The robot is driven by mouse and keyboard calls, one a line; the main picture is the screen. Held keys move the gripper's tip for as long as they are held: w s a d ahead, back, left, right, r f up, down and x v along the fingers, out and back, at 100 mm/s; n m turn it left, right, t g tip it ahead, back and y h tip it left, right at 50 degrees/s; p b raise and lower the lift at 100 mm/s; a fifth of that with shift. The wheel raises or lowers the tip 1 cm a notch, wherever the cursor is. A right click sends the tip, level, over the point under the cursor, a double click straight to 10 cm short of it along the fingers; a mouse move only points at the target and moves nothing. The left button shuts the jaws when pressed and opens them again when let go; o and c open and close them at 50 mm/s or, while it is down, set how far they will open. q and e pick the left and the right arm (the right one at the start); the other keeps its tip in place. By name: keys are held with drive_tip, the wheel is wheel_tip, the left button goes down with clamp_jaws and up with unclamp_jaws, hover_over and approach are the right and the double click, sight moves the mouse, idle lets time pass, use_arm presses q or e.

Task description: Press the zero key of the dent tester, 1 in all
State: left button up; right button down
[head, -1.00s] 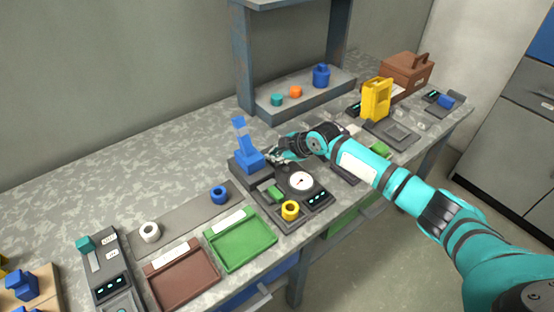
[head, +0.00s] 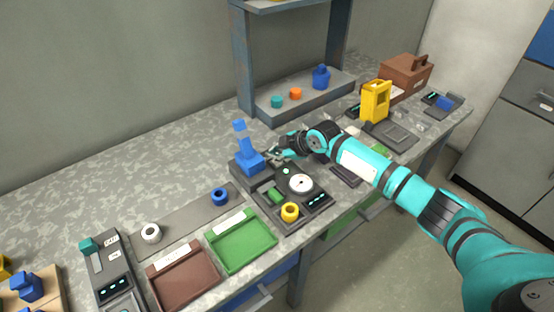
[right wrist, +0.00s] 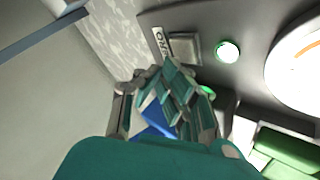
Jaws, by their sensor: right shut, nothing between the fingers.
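The dent tester (head: 262,190) is a dark box on the bench with a round white dial (head: 301,184), a blue lever post and a green block. In the right wrist view its grey square zero key (right wrist: 185,48) sits beside a small label (right wrist: 160,41). A round lamp (right wrist: 228,51) to the right of the key glows pale green; it also shows lit in the head view (head: 286,171). My right gripper (head: 274,155) is shut and empty at the tester's back edge. Its fingertips (right wrist: 175,68) overlap the key's lower edge in the wrist view; I cannot tell whether they touch it.
The blue lever post (head: 247,155) stands close left of my gripper. A yellow ring (head: 290,212) sits on the tester's front. A green tray (head: 272,239) and a brown tray (head: 206,288) lie to the left. A grey shelf (head: 306,95) stands behind.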

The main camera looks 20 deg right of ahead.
sight(276, 162)
wheel_tip(276, 162, up, 5)
drive_tip(key=p, duration=0.4)
idle(0.5)
idle(0.5)
